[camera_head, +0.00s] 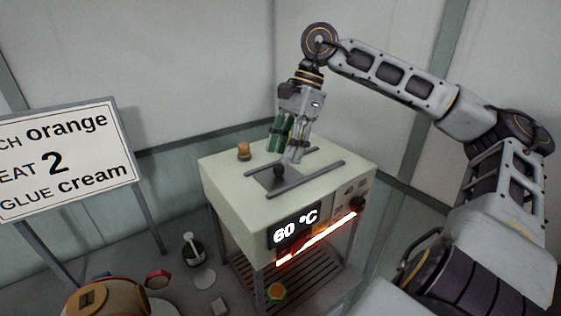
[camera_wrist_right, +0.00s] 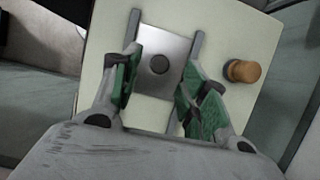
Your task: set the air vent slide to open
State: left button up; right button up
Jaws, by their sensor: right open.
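The air vent slide is a grey metal plate (camera_head: 264,181) with a dark round knob (camera_head: 279,171). It lies between two dark rails (camera_head: 318,174) on top of the cream heater box (camera_head: 232,200), nearer the rails' left end in the head view. My right gripper (camera_head: 285,156) points down over the slide, its fingers close to the knob. In the right wrist view, the open green-padded fingers (camera_wrist_right: 160,78) stand apart on either side of the knob (camera_wrist_right: 159,64); contact cannot be told. The left gripper is not in view.
An orange-brown peg (camera_head: 243,151) stands on the box top beside the rails. The box front has a "60 °C" display (camera_head: 296,229), a glowing red strip (camera_head: 318,238) and a dark dial (camera_head: 357,203). A sign (camera_head: 65,160) stands left. Small items lie on the floor below.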

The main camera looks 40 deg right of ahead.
aim_at(279, 166)
jog(key=shift+x, duration=1.8)
grip_shut()
